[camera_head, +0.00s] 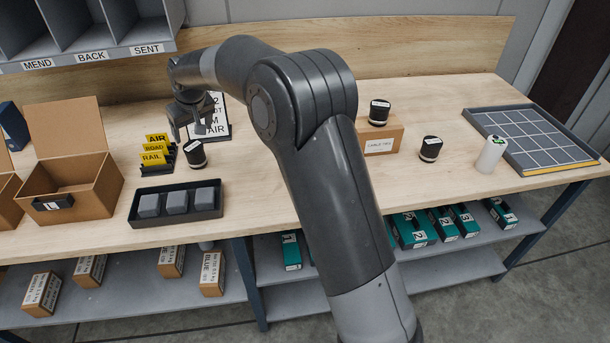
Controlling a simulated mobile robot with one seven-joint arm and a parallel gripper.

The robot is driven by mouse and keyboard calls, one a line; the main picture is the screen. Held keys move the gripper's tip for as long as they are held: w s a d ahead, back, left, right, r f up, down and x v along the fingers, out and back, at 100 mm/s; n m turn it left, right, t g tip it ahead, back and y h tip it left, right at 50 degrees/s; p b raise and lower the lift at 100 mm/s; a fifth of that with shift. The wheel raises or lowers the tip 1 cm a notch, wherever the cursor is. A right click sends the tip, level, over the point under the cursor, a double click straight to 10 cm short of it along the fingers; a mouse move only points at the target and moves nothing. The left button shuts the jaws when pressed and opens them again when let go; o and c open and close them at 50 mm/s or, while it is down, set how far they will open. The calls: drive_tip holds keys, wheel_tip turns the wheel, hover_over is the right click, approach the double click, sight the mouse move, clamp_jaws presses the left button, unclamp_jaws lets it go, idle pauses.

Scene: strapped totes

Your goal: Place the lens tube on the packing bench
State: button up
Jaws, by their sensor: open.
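Three short black cylinders with white bands look like lens tubes; I cannot tell which one the task means. One stands on the wooden bench (270,205) at the left (196,155). Another sits on a small brown carton (382,138) right of centre, its own top pale (379,113). The third stands on the bench further right (430,150). My gripper (197,132) is open, pointing down over the left part of the bench, just above or behind the left cylinder in the picture. Nothing shows between its fingers. My arm hides the middle of the bench.
A white cylinder (490,155) stands beside a gridded grey tray (530,112) at the right. A black tray with grey blocks (177,218), yellow labelled cards (155,152) and an open carton (70,205) stand left. Teal boxes (412,230) lie on the lower shelf.

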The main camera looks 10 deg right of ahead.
drive_tip(key=s+d+r+m+t+h, duration=0.1)
drive_tip(key=s+d+r+m, duration=0.1)
drive_tip(key=s+d+r, duration=0.6)
drive_tip(key=s+d+r+m+h, duration=0.1)
drive_tip(key=s+d+r, duration=0.4)
drive_tip(key=s+d, duration=0.6)
drive_tip(key=s+d+f+m, duration=0.1)
drive_tip(key=s+d+f, duration=0.1)
drive_tip(key=s+d, duration=0.4)
drive_tip(key=s+d+f+m, duration=0.2)
drive_tip(key=s+d, duration=0.4)
drive_tip(key=s, duration=1)
drive_tip(key=shift+d+f+t, duration=0.25)
drive_tip(key=shift+f+t, duration=0.15)
drive_tip(key=shift+f, duration=0.2)
